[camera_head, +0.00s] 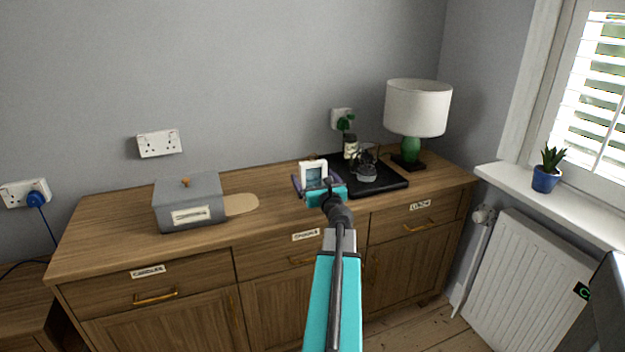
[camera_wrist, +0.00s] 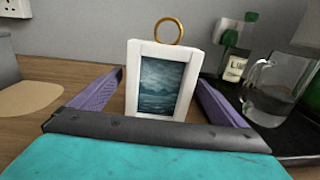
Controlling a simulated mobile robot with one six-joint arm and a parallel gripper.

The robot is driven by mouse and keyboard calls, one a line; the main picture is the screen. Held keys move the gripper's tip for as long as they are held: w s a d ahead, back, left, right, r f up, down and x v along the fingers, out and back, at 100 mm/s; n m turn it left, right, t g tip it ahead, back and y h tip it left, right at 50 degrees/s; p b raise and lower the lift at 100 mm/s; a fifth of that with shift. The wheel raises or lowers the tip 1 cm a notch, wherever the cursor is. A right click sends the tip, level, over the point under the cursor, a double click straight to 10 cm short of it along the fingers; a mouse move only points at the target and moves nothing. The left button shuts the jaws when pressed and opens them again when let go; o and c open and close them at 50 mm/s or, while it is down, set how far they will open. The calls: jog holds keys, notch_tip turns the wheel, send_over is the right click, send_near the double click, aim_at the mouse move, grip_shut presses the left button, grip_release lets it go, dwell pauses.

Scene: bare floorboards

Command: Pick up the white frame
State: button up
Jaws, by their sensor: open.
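The white frame (camera_head: 304,170) stands upright on the wooden sideboard, just left of a black tray. In the wrist view the white frame (camera_wrist: 133,82) has a dark blue-green seascape picture and a gold ring at its top. My gripper (camera_head: 322,188) is right in front of it, low over the sideboard top. In the wrist view my gripper (camera_wrist: 157,92) is open, with one purple finger on each side of the frame. The right finger looks close to the frame's right side; I cannot tell if they touch. The frame's lower edge is near the gripper's dark bar.
The black tray (camera_head: 388,186) holds a glass jug (camera_head: 366,168) and a dark bottle (camera_head: 350,147). A green-based lamp (camera_head: 417,108) stands behind it. A grey box (camera_head: 188,203) and a tan board (camera_head: 241,204) are to the left. The sideboard (camera_head: 100,240) front left is clear.

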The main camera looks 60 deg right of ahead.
jog(key=shift+w+d, duration=0.35)
jog(key=shift+w, duration=0.05)
dwell(0.4)
jog(key=c, duration=1.4)
jog(key=shift+r, duration=0.1)
jog(key=shift+r+p, duration=1.45)
jog(key=shift+r, duration=3.5)
